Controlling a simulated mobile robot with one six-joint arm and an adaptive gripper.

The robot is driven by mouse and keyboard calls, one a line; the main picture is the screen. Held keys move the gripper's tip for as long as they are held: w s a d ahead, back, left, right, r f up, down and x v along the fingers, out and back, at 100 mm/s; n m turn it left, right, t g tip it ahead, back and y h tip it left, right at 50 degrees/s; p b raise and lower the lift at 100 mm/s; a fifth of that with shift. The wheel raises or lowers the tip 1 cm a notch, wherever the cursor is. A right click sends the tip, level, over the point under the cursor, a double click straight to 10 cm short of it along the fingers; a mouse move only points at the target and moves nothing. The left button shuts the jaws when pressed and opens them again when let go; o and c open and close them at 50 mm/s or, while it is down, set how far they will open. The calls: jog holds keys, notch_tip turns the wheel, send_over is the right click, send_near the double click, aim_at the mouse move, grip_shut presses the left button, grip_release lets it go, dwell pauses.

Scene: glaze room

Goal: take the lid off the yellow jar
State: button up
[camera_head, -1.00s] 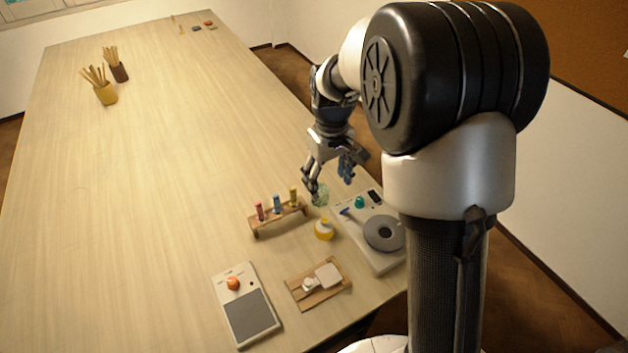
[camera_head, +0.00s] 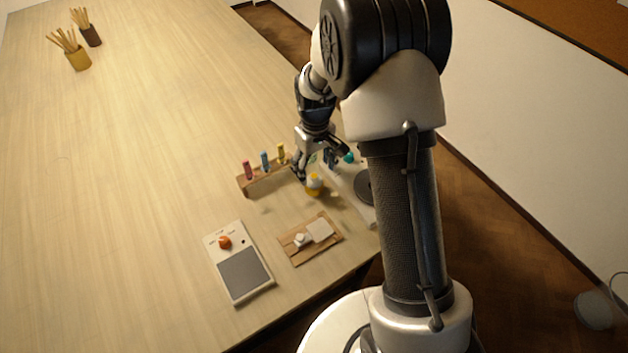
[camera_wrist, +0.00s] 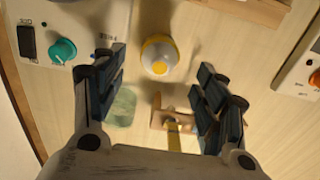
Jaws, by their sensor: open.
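The yellow jar (camera_head: 314,186) stands upright on the table, with a pale band and a small yellow top. In the wrist view the jar (camera_wrist: 158,62) is seen from above, ahead of the fingers, with a whitish disc and yellow around it. Which part is the lid's edge is hard to tell. My gripper (camera_head: 321,164) is open just behind the jar. In the wrist view my gripper (camera_wrist: 161,62) has its two fingers apart, with the jar in line with the gap. Nothing is held.
A wooden rack (camera_head: 262,179) with coloured vials stands left of the jar. A grey device with a dark disc (camera_head: 364,186) is close on the right. A wooden board (camera_head: 311,240) and a panel with an orange knob (camera_head: 238,262) lie nearer. A greenish translucent piece (camera_wrist: 121,107) lies near the left finger.

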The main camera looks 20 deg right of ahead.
aim_at(314, 176)
jog(key=f, duration=0.4)
jog(key=shift+w+a+f+b, duration=0.1)
jog(key=shift+w+f+b, duration=0.15)
jog(key=shift+f+b, duration=0.15)
jog(key=shift+r, duration=0.1)
jog(key=shift+c, duration=0.3)
jog(key=c, duration=0.9)
